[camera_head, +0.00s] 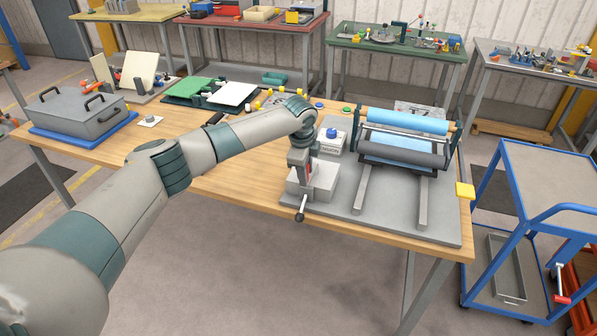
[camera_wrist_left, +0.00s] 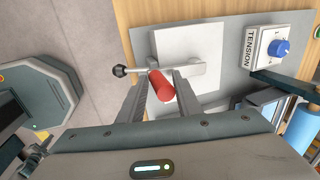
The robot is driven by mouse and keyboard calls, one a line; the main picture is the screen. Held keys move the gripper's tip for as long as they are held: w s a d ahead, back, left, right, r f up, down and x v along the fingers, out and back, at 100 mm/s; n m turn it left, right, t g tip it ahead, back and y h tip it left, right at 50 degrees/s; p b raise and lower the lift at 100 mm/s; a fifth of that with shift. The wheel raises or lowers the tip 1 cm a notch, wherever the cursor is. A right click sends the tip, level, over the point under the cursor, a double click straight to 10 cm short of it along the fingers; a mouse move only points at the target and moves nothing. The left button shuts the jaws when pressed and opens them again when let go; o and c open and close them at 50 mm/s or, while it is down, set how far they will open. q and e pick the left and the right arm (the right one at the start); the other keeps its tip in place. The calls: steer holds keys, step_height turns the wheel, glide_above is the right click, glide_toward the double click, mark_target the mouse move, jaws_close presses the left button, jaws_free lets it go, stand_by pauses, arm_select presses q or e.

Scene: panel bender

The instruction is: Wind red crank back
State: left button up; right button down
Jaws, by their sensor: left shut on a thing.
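The red crank handle (camera_wrist_left: 161,86) shows in the left wrist view, between the two fingers of my left gripper (camera_wrist_left: 160,84). A metal crank arm with a dark ball knob (camera_wrist_left: 120,71) lies just past it. In the head view the left gripper (camera_head: 305,180) reaches down over the light grey crank block (camera_head: 323,183) at the front of the grey baseplate, and is shut on the red handle, which it mostly hides there. The dark knob (camera_head: 300,216) hangs at the block's front. The right gripper is in neither view.
A box marked TENSION with a blue knob (camera_head: 331,133) stands behind the block. Blue and dark rollers (camera_head: 405,140) stand to the right on the grey baseplate (camera_head: 385,220). A blue cart (camera_head: 560,212) stands right of the table. The wooden table front (camera_head: 235,187) is clear.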

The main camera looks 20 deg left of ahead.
arm_select(q)
steer(key=shift+d+p, duration=0.3)
steer(key=shift+d, duration=0.4)
steer(key=shift+o, duration=0.2)
steer(key=shift+w+d, duration=0.15)
steer(key=shift+d, duration=0.8)
steer(key=shift+w+d+r, duration=0.1)
steer(key=shift+w+d, duration=0.4)
steer(key=shift+d, duration=0.25)
steer(key=shift+w+d+r, duration=0.1)
steer(key=shift+w+d, duration=0.4)
steer(key=shift+d, duration=0.2)
steer(key=shift+o, duration=0.3)
steer(key=shift+a, duration=0.1)
steer(key=shift+o, duration=0.4)
steer(key=shift+a, duration=0.1)
steer(key=shift+o, duration=0.2)
steer(key=shift+w+b, duration=0.1)
steer(key=shift+b, duration=0.25)
